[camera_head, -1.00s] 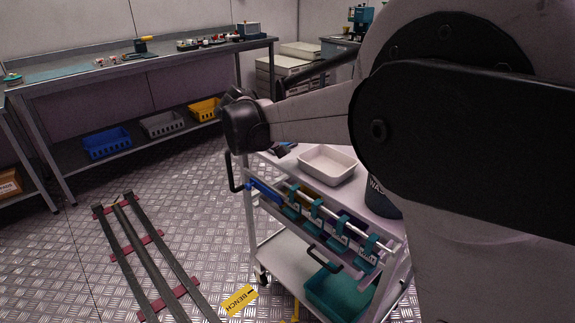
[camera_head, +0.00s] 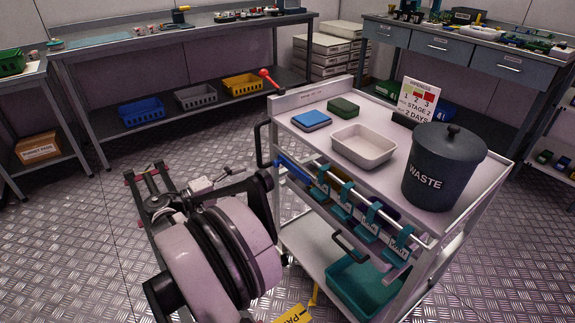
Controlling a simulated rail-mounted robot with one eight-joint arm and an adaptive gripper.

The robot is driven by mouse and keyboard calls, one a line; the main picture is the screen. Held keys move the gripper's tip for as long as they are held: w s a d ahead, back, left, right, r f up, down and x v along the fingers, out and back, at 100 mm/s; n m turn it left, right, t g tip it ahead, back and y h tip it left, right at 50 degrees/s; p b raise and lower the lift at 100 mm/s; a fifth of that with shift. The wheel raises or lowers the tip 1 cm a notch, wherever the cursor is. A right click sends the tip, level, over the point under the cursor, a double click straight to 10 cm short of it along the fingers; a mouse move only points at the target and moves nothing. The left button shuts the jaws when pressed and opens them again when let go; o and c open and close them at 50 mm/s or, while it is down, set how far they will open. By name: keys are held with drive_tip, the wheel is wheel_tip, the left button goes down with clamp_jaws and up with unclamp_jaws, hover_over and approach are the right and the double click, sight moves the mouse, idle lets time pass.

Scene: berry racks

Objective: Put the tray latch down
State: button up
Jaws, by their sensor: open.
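A lever with a red ball knob (camera_head: 265,73) stands at the cart's back left corner. It slants up and to the left from its foot at the cart's edge. It is the only latch-like handle I can make out. My gripper (camera_head: 206,185) is at the lower left, in front of the cart and below the lever, well apart from it. It is open, and no object shows in it. My folded arm partly hides its fingers. A pale empty tray (camera_head: 364,132) sits on the cart's top (camera_head: 305,100).
A dark waste bin (camera_head: 443,190), a blue pad (camera_head: 311,118) and a green block (camera_head: 343,106) stand on the cart. A teal bin (camera_head: 338,278) sits below. Benches line the back. Floor at left is clear.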

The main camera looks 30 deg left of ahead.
sight(274, 165)
drive_tip(key=b+x, duration=0.4)
drive_tip(key=x, duration=0.9)
drive_tip(key=shift+w+f, duration=0.1)
drive_tip(key=shift+w, duration=0.05)
drive_tip(key=shift+c, duration=0.2)
clamp_jaws()
